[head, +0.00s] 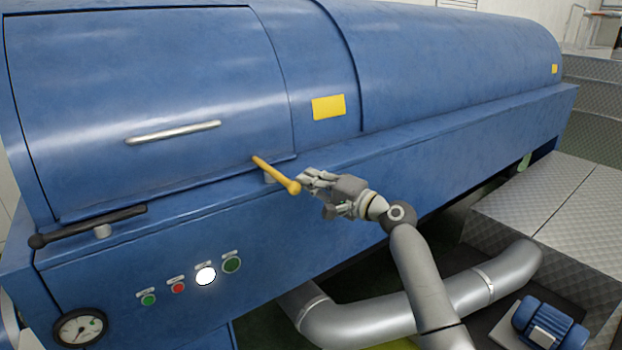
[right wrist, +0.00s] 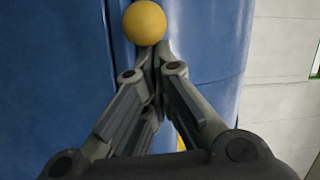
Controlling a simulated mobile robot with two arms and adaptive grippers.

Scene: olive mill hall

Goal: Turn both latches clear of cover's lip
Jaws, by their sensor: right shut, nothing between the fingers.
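The cover (head: 150,100) is a blue curved panel with a silver bar handle (head: 173,132); it looks closed. The left latch (head: 88,227) is a dark lever with a knob at its left end, lying along the cover's lower lip. The right latch (head: 275,174) is a yellow lever, slanting from the cover's lower right corner down to a ball knob. My right gripper (head: 308,180) is shut and empty, its fingertips close beside that knob. In the right wrist view the yellow knob (right wrist: 145,23) sits just beyond the closed fingertips (right wrist: 157,50); I cannot tell whether they touch. My left gripper is not in view.
Below the lip are several buttons (head: 205,276) and a round gauge (head: 80,327). Grey pipes (head: 375,317) and a blue motor (head: 550,322) lie low at the right. Metal steps (head: 540,195) stand right of the machine.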

